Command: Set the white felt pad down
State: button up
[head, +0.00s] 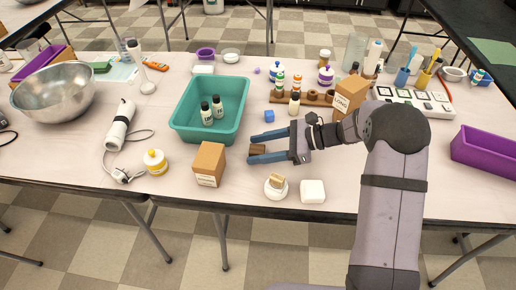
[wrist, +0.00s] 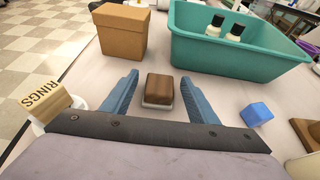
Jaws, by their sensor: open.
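My gripper (head: 268,147) is open, low over the table near its front middle. A brown wooden block (wrist: 159,88) sits between the blue fingers, with a gap on each side in the wrist view (wrist: 158,98). A thin whitish layer (wrist: 157,105), perhaps the felt pad, shows along the block's bottom edge. In the head view the block (head: 258,149) is partly hidden by the fingers. A white rounded square (head: 312,191) lies near the front edge; I cannot tell whether it is felt.
A cardboard box (head: 209,163) stands left of my gripper, and a teal tub (head: 180,122) with two bottles behind it. A small blue cube (head: 269,116) lies behind the fingers. A white dish (head: 268,190) holds a wooden block marked RINGS (wrist: 46,101).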

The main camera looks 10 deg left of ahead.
jog(key=v, duration=1.1)
jog(key=shift+d, duration=0.3)
jog(key=s+r+n+g+h+p, duration=0.1)
jog(key=s+r+n+h, duration=0.15)
jog(key=s, duration=0.45)
jog(key=s+r+n+g+h+p, duration=0.1)
jog(key=s+n+h, duration=0.15)
jog(key=s, duration=0.35)
jog(key=s+d+f+n+t+h+b, duration=0.2)
jog(key=s+d+f+n+h, duration=0.7)
jog(key=f+n, duration=0.25)
notch_tip(320, 180, up, 20)
jog(key=s+n+p, duration=0.1)
jog(key=p, duration=1.8)
jog(key=shift+d+y+p, duration=0.3)
jog(key=shift+d+p, duration=0.05)
jog(key=shift+d, duration=0.1)
jog(key=shift+f+n, duration=0.1)
jog(key=shift+n, duration=0.15)
